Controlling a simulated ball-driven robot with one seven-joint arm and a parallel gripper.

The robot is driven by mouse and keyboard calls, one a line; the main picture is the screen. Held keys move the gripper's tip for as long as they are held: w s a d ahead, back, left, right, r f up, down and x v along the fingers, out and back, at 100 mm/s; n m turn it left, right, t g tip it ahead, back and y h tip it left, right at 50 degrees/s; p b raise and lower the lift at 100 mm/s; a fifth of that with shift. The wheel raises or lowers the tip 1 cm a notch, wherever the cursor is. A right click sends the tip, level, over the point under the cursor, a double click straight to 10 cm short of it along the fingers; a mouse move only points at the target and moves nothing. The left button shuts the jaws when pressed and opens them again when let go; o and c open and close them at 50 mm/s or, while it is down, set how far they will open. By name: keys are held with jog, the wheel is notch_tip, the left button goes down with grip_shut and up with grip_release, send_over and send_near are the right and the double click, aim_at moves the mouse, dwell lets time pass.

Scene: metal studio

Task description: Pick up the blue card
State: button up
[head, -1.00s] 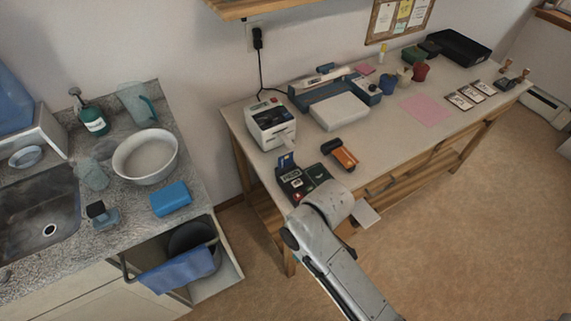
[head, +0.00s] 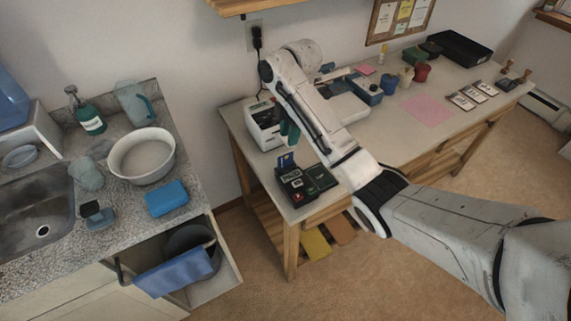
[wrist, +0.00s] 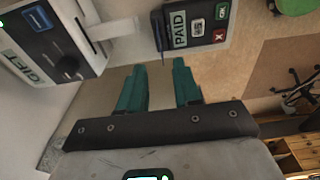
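The blue card (head: 286,160) stands upright in the back of a dark card terminal (head: 297,186) at the table's near left corner. In the wrist view the terminal (wrist: 207,22) shows a "PAID" screen at the top, and a thin dark strip along its left edge looks like the card (wrist: 158,30) seen edge-on. My gripper (head: 290,132) is above and just behind the card in the head view. In the wrist view its two teal fingers (wrist: 159,84) are apart with nothing between them. The gripper is clear of the card.
A white label printer (head: 264,124) stands close behind the terminal, with a paper strip out; it also shows in the wrist view (wrist: 55,45). My arm covers the table's middle. A pink sheet (head: 428,109) lies farther right. The counter with a white bowl (head: 141,157) is left.

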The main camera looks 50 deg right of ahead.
aim_at(285, 159)
jog(key=f+b, duration=0.2)
jog(key=f, duration=0.1)
jog(key=f+b, duration=0.1)
jog(key=f, duration=0.1)
jog(key=shift+w+a+f, duration=0.1)
jog(key=shift+a+f, duration=0.05)
jog(key=shift+a, duration=0.2)
jog(key=shift+a+f+p, duration=0.2)
jog(key=shift+f+p, duration=0.05)
jog(key=shift+f, duration=1.05)
jog(key=shift+a+f+p, duration=0.15)
jog(key=shift+f+p, duration=0.1)
jog(key=shift+f, duration=1.05)
grip_shut()
